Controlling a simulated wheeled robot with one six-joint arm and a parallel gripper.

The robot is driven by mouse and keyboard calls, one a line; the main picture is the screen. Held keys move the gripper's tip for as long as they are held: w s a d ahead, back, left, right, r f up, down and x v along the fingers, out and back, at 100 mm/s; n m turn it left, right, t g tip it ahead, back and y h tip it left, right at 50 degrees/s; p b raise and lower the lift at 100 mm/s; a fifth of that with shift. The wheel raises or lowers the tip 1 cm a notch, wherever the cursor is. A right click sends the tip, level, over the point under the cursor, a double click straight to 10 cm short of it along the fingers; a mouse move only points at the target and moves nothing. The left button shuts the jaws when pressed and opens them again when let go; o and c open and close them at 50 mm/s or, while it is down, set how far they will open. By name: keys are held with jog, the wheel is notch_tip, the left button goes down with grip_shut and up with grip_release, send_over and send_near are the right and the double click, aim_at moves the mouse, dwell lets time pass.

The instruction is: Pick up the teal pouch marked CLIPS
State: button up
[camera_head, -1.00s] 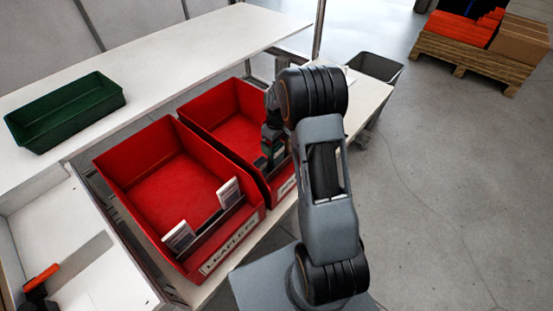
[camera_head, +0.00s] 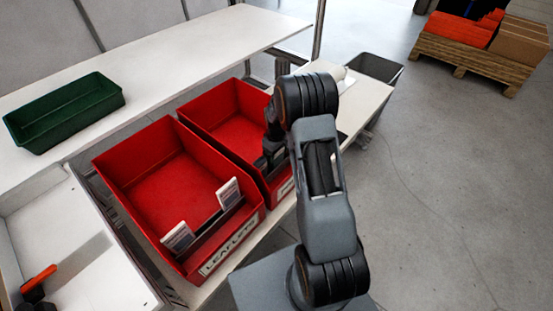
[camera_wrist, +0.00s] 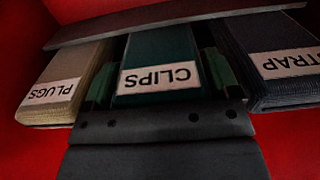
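The teal pouch (camera_wrist: 158,58) has a white label reading CLIPS, upside down in the wrist view. It stands in the middle of a row inside a red bin. My gripper (camera_wrist: 160,90) is lowered over it, with one green-padded finger on each side of the pouch. The fingers look open, with narrow dark gaps beside the pouch. In the head view my gripper (camera_head: 273,155) is at the front of the farther red bin (camera_head: 222,110), and the pouch is hidden there by my arm.
A grey bar (camera_wrist: 170,27) crosses beyond the row. The nearer red bin (camera_head: 165,185) holds white leaflets. A green tray (camera_head: 65,110) is at left.

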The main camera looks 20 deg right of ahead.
jog(key=c, duration=0.5)
jog(key=shift+o, duration=0.2)
jog(key=shift+r, duration=0.1)
